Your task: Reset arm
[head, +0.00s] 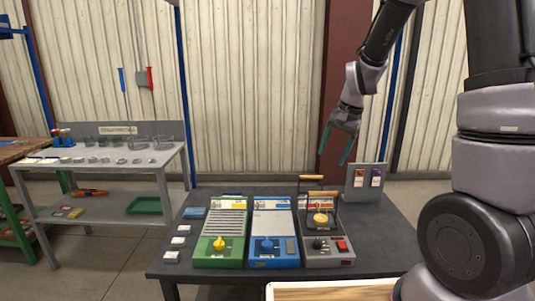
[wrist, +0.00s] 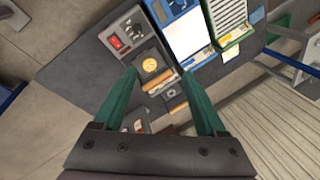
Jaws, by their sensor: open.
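My gripper (head: 336,144) hangs in the air above the right part of the dark table (head: 390,218), with its green fingers spread apart and nothing between them. In the wrist view the two green fingers of my gripper (wrist: 162,100) frame the grey unit below. The grey unit (head: 330,258) has a yellow round piece (head: 320,218), a dark wire frame, wooden-looking handles and a red switch. It stands apart from my fingers. My arm reaches down from the upper right.
A green unit (head: 220,240) and a blue unit (head: 274,240) stand left of the grey one. A small grey panel (head: 366,182) rises at the table's back right. A shelf bench (head: 100,168) with a green tray (head: 144,205) stands left. Floor shows between bench and table.

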